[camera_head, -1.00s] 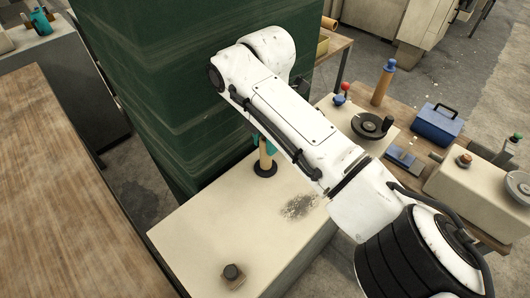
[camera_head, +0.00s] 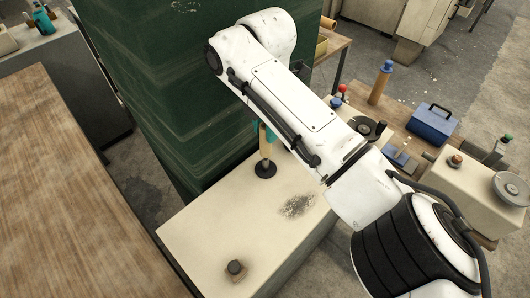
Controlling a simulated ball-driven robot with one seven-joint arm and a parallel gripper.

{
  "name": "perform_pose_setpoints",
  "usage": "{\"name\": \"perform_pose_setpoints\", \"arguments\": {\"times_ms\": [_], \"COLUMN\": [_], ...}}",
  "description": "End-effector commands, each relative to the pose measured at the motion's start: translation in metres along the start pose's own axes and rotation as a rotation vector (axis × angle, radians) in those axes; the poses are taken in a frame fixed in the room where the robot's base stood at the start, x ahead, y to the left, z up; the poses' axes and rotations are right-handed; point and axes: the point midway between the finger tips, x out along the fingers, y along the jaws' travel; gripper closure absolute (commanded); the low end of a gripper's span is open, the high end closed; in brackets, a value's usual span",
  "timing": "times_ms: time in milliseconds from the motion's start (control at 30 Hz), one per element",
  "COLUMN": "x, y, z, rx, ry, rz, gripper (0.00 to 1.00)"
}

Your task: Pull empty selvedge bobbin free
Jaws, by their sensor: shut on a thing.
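A slim tan bobbin (camera_head: 266,150) stands on a dark round base (camera_head: 265,170) on the cream machine top, close to the green wall. A teal part (camera_head: 264,130) shows at the bobbin's upper end, where my white arm covers it. I cannot tell whether the bobbin has come off the base. My gripper is hidden behind my arm's links, so its jaws and their hold do not show.
The cream top (camera_head: 205,240) carries a dark knob (camera_head: 235,268) and a grey lint patch (camera_head: 297,205). A green wall (camera_head: 150,90) rises behind. A wooden table (camera_head: 60,190) is at left; a bench with a blue box (camera_head: 432,124) and a blue-topped bobbin (camera_head: 380,82) is at right.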

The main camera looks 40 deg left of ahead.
Motion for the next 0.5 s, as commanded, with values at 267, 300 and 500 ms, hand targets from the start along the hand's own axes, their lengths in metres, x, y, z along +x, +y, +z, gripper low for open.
{"name": "perform_pose_setpoints", "arguments": {"times_ms": [267, 300, 500], "x": [-0.021, -0.023, -0.036], "y": [0.000, 0.000, 0.000], "z": [0.000, 0.000, 0.000], "rx": [0.000, 0.000, -0.001], "ry": [0.000, 0.000, -0.001], "rz": [0.001, 0.001, 0.000], "gripper": [1.00, 1.00, 1.00]}}
